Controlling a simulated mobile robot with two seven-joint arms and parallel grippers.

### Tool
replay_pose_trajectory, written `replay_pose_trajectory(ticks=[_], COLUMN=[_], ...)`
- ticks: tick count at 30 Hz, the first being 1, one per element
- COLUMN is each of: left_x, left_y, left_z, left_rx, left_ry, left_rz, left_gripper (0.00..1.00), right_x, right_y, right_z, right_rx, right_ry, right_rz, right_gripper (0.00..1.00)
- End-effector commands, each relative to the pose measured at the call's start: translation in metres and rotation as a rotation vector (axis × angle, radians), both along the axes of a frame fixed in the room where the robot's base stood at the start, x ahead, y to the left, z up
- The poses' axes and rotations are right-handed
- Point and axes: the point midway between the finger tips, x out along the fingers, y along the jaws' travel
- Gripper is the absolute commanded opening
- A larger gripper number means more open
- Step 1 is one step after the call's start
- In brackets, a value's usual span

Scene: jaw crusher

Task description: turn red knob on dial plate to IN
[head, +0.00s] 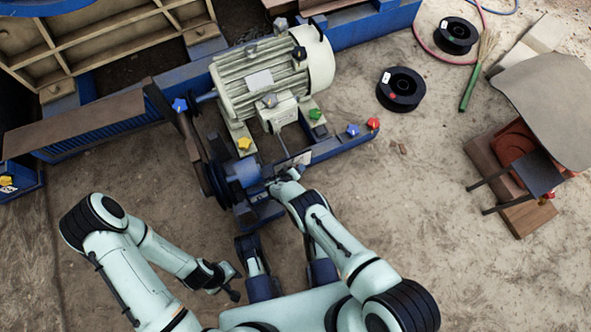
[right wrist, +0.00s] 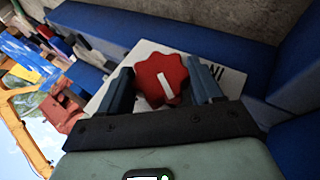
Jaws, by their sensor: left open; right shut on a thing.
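In the right wrist view, the red knob (right wrist: 162,78) has a scalloped edge and a white pointer line. It sits on a white dial plate (right wrist: 148,50) with dark lettering partly showing at the right, too cut off to read fully. My right gripper (right wrist: 164,88) has its two fingers on either side of the knob, shut on it. In the head view, my right gripper (head: 284,176) is at the dial plate (head: 301,159) on the blue frame and hides the knob. My left gripper (head: 236,282) is open and empty, low over the ground at lower left.
A grey-green motor (head: 258,80) stands behind the plate, with coloured star knobs around it, including another red one (head: 373,124). A belt wheel (head: 222,178) is just left of the plate. Black spools (head: 400,88) and a stool-like seat (head: 545,100) are at right. Open ground lies between.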

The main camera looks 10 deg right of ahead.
Motion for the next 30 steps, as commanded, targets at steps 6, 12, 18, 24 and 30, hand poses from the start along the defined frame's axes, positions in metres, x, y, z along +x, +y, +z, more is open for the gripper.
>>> replay_pose_trajectory(ticks=[6, 12, 18, 24, 30], left_x=[0.0005, 0.0006, 0.0006, 0.0006, 0.0039], left_y=[0.0, -0.0002, -0.0002, -0.0002, -0.0006], left_z=[0.0004, 0.0004, 0.0004, 0.0004, 0.0025], left_rx=[0.0, -0.001, -0.001, -0.001, 0.001], left_ry=[-0.001, -0.002, -0.002, -0.002, -0.013], left_rz=[0.0, -0.001, -0.001, -0.001, -0.002], left_gripper=[0.43, 0.43, 0.43, 0.43, 0.43], right_x=[-0.0004, -0.0006, -0.0007, -0.0006, -0.0006], right_y=[-0.0001, -0.0002, -0.0001, 0.0002, 0.0006], right_z=[-0.0003, 0.0001, 0.0, 0.0001, 0.0028], right_rx=[-0.063, -0.069, -0.069, -0.067, -0.068], right_ry=[-0.012, -0.012, -0.012, -0.012, -0.012], right_rz=[0.0, -0.001, -0.001, -0.001, 0.0], right_gripper=[0.34, 0.34, 0.84, 0.9, 0.9])
